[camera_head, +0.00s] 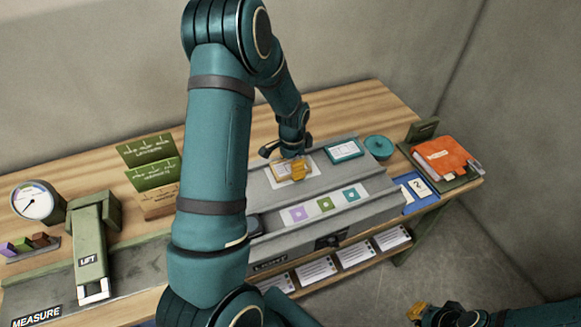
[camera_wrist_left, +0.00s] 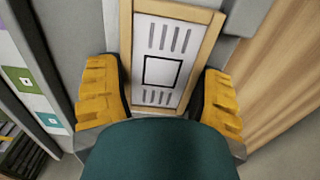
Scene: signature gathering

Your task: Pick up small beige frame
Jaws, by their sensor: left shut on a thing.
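The small beige frame (camera_wrist_left: 215,33) holds a white card with grey bars and a black square outline. In the left wrist view it sits between the two yellow fingers of my left gripper (camera_wrist_left: 163,95), which is shut on it. In the head view the beige frame (camera_head: 281,171) shows on the grey box top, partly covered by my left gripper (camera_head: 297,171). Whether it touches the surface is unclear. My right gripper (camera_head: 418,311) is at the bottom right edge, away from the bench; its opening cannot be made out.
The grey box (camera_head: 262,216) carries purple and green tiles (camera_head: 324,204) in front and a teal-edged card (camera_head: 344,151) behind. A teal round object (camera_head: 379,147) and an orange folder (camera_head: 442,157) lie to the right. Green signs (camera_head: 147,150) and a dial gauge (camera_head: 37,204) stand left.

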